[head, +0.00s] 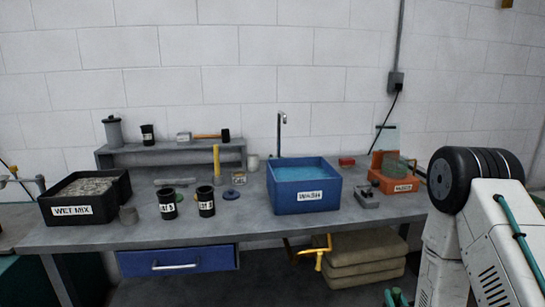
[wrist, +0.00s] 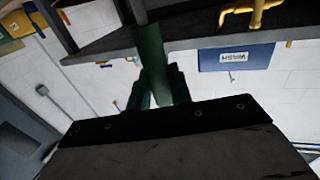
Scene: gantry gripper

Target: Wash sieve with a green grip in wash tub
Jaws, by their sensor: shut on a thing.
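The wash tub (head: 297,203) is a blue box marked WASH, filled with blue water, on the bench right of the middle. It also shows tilted in the wrist view (wrist: 236,57). In the wrist view my gripper (wrist: 153,82) is shut on a dark green grip (wrist: 148,45), which sticks out past the fingers. No sieve mesh shows on it, so I cannot tell whether it belongs to the sieve. My gripper is apart from the tub. Green parts at the bottom edge of the head view are too cut off to tell.
A grey bench (head: 240,226) carries a black WET MIX tub (head: 88,208) at left, two black cups, and an orange box (head: 397,184) with a greenish round thing on it. A faucet (head: 281,130) stands behind the tub. A yellow pipe (head: 318,252) and sacks (head: 365,258) are below.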

